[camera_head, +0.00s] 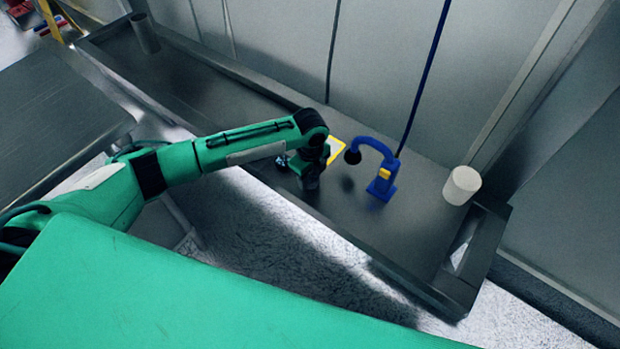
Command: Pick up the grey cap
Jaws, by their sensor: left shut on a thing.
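My left arm reaches in from the left over the dark grey bench (388,232). Its gripper (309,172) points down near the middle of the bench and is shut on a small dark grey piece, apparently the grey cap (311,184). The fingers and wrist hide much of the cap, and I cannot tell whether it touches the bench top. My right gripper is not in view.
A yellow-edged flat item (338,147) lies just behind the gripper. A blue curved stand (382,187) is to its right, and a white cylinder (462,185) stands at the right end. A grey cylinder (145,33) stands at the far left.

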